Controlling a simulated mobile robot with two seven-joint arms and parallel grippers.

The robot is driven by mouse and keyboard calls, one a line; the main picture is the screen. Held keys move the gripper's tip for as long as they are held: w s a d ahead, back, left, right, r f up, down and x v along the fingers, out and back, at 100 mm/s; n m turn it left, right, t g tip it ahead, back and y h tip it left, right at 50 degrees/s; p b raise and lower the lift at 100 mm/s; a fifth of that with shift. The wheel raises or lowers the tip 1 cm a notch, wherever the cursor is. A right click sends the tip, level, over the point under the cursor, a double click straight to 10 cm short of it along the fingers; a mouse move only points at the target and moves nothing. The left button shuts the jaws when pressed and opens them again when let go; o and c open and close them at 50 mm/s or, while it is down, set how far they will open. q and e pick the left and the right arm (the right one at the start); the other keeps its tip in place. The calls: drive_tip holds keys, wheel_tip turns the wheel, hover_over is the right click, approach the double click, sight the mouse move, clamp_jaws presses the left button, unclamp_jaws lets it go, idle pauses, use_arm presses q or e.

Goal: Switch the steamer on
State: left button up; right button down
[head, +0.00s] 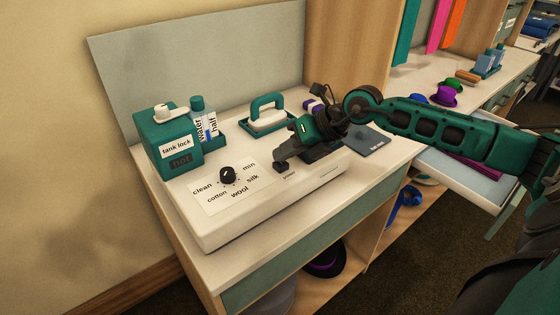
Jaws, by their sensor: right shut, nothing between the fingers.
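The steamer (240,215) is a white, flat-topped unit on the counter, with a teal tank (160,135) at its back left. A black dial (227,175) sits on its top panel among the words clean, cotton, wool, silk and min. A small black switch (282,167) is to the right of the dial, with a tiny label beside it. My right gripper (279,158) is shut and empty, its tips right at the switch; I cannot tell whether they touch it. The gripper hides part of the steamer's back right. My left gripper is not in view.
A bottle (198,118) labelled water stands beside the tank. A teal-handled iron-like thing (267,115) lies behind the steamer, and a dark grey plate (368,140) lies right of it. Small hats (446,95) sit farther right. An open drawer (450,180) juts out below.

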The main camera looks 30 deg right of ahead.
sight(285, 163)
drive_tip(key=shift+s+f, duration=0.1)
drive_tip(key=shift+f, duration=0.35)
drive_tip(key=shift+r, duration=0.35)
wheel_tip(285, 163, up, 6)
drive_tip(key=p, duration=0.4)
drive_tip(key=shift+p, duration=0.3)
idle(0.5)
